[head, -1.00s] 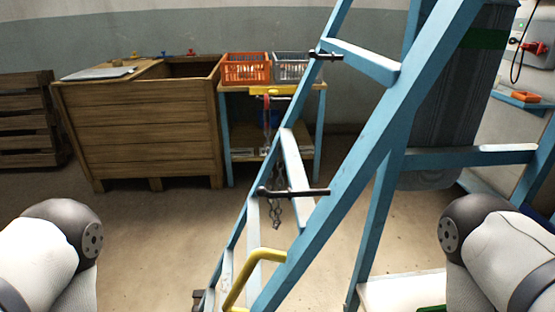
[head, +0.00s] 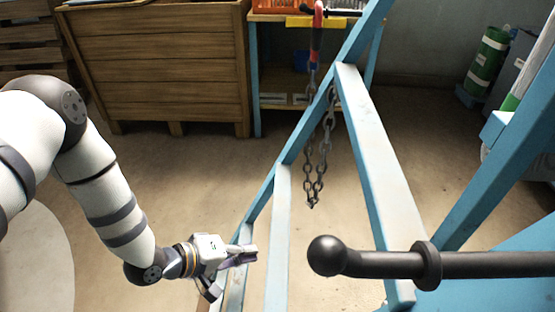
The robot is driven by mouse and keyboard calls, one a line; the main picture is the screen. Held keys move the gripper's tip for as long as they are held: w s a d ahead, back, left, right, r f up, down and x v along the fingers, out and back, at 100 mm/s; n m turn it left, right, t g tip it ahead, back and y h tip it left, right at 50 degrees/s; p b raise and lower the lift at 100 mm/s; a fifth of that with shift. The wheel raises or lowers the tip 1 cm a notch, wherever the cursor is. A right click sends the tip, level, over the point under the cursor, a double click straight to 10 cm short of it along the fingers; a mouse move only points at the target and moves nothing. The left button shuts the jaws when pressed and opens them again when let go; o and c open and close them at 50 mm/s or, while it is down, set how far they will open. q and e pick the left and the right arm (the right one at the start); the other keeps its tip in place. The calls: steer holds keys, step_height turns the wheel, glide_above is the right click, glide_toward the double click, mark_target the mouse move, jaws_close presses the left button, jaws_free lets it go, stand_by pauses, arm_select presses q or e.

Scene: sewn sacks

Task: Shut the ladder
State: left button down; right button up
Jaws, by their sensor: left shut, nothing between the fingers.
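The blue ladder (head: 372,165) stands very close in front of me, its rails slanting from lower left to upper right. A black bar with a round knob (head: 385,264) crosses it at the lower right. A dark chain (head: 320,155) hangs by the ladder, below a red-handled hook (head: 317,35). My left gripper (head: 250,256) is shut and empty, low at the ladder's left side beside its lower steps. I cannot tell whether it touches them. My right gripper is out of view. The ladder's feet are hidden below the frame.
A wooden crate (head: 160,70) stands at the back left, with wooden slats (head: 30,45) beyond it. A blue-legged bench (head: 254,85) with an orange basket (head: 278,5) is behind the ladder. A green cylinder (head: 487,60) stands at the back right. Floor left of the ladder is clear.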

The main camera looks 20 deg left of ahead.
arm_select(q)
steer(key=w+a+r+t+h+b, duration=0.2)
steer(key=w+a+r+h+b, duration=0.15)
steer(key=w+r, duration=0.4)
steer(key=w+a+r+t+h+b, duration=0.2)
steer(key=w+a+r+h+b, duration=0.15)
steer(key=w+r, duration=0.4)
steer(key=w+d, duration=0.3)
steer(key=d, duration=0.5)
steer(key=shift+w+r, duration=0.2)
steer(key=shift+w, duration=0.2)
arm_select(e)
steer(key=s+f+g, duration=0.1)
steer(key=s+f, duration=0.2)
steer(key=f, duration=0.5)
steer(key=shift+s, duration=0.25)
arm_select(q)
steer(key=shift+s, duration=0.1)
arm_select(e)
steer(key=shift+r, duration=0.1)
